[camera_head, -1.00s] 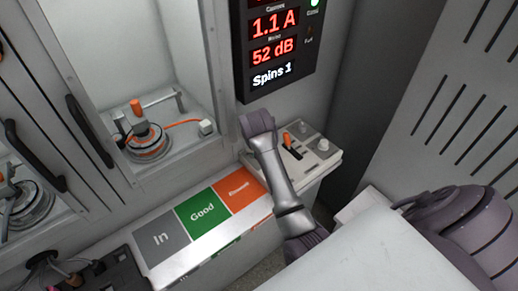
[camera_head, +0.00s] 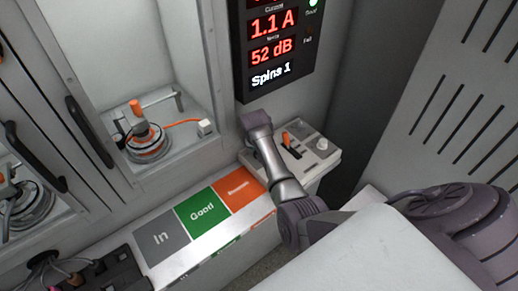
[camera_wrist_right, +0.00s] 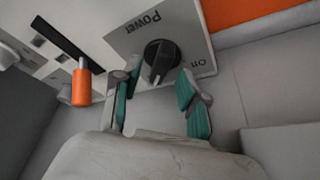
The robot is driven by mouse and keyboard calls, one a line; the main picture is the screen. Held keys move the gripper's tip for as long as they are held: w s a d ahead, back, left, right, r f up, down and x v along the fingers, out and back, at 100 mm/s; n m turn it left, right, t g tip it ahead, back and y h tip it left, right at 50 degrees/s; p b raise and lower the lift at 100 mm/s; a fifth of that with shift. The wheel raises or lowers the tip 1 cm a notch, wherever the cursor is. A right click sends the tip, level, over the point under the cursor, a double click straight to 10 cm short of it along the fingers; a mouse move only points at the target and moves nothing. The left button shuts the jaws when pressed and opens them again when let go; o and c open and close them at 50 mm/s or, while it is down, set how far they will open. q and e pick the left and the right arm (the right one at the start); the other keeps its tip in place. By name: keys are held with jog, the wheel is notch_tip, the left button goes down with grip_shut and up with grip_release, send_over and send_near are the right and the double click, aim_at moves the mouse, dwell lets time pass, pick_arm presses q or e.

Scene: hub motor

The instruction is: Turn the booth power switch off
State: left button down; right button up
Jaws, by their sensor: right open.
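The power switch is a black rotary knob (camera_wrist_right: 161,62) on a light plate marked "Power", with an "Off" mark to its right in the right wrist view. The lettering appears upside down. A raised bar crosses the knob, but I cannot tell its setting. My right gripper (camera_wrist_right: 158,82) is open, with its teal-padded fingers on either side of the knob's near edge; contact is unclear. In the head view my right arm covers the knob and its fingers. My left gripper is not in view.
An orange lever (camera_wrist_right: 81,85) stands close beside the left finger; it also shows on the control panel (camera_head: 315,160). A display (camera_head: 275,45) hangs above. The In, Good and orange pads (camera_head: 202,212) lie to the left. A motor (camera_head: 146,138) sits in the booth.

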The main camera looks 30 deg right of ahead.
jog(key=shift+w+d+f, duration=0.15)
jog(key=shift+f, duration=0.4)
grip_shut()
